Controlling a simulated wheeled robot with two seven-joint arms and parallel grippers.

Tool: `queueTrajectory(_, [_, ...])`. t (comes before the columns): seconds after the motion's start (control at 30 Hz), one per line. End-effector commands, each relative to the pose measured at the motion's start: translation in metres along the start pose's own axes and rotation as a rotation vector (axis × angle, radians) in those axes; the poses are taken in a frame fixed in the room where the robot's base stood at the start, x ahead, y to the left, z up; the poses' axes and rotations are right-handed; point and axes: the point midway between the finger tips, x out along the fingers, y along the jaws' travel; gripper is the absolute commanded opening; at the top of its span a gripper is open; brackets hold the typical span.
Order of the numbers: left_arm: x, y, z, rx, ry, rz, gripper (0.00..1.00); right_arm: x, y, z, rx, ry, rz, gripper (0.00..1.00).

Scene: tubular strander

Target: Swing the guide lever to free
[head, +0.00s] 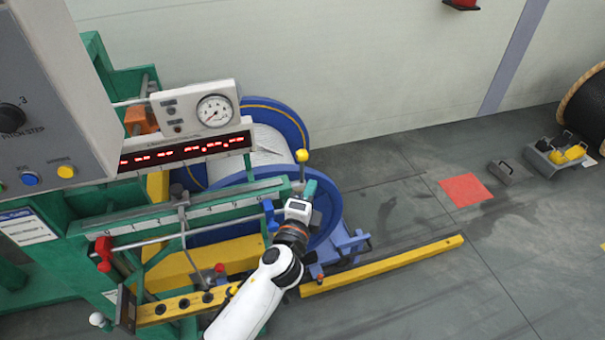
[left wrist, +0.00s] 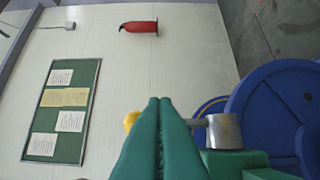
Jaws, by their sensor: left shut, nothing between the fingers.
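A lever with a yellow ball knob (head: 302,156) stands about upright at the right end of the green guide rail; I take it for the guide lever. In the left wrist view its yellow knob (left wrist: 131,120) shows partly behind my fingers, and a grey metal hub (left wrist: 223,131) shows to their right. My left gripper (head: 310,186) is just below the knob, close to the lever's rod. Its green fingers (left wrist: 160,108) are shut with nothing between them. I cannot tell whether they touch the rod. My right gripper is in neither view.
A blue reel (head: 272,112) stands behind the rail. A gauge panel (head: 198,108), a red digital display (head: 185,152) and a grey control box (head: 45,110) are at the left. A red-handled lever (head: 104,252) is lower left. A yellow floor beam (head: 385,264) lies right of my arm; floor beyond is mostly clear.

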Motion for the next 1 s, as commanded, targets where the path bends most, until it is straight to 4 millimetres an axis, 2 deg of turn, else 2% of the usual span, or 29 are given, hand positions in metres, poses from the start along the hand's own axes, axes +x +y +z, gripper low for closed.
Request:
queueTrajectory(0.03, [0.011,0.002,0.0,0.002,-0.001,0.002,0.0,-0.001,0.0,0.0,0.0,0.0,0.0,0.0])
queueTrajectory(0.1, [0.019,0.002,-0.008,0.004,0.001,0.0,0.0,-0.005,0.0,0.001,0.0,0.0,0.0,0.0])
queueTrajectory(0.3, [0.035,0.0,-0.024,0.001,0.0,0.0,0.0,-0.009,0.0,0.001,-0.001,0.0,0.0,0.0])
queueTrajectory(0.77, [0.038,0.0,-0.028,0.0,0.0,0.0,0.0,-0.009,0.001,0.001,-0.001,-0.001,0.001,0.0])
queueTrajectory(1.0, [0.041,0.005,-0.025,-0.018,-0.001,-0.029,0.0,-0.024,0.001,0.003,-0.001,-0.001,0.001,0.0])
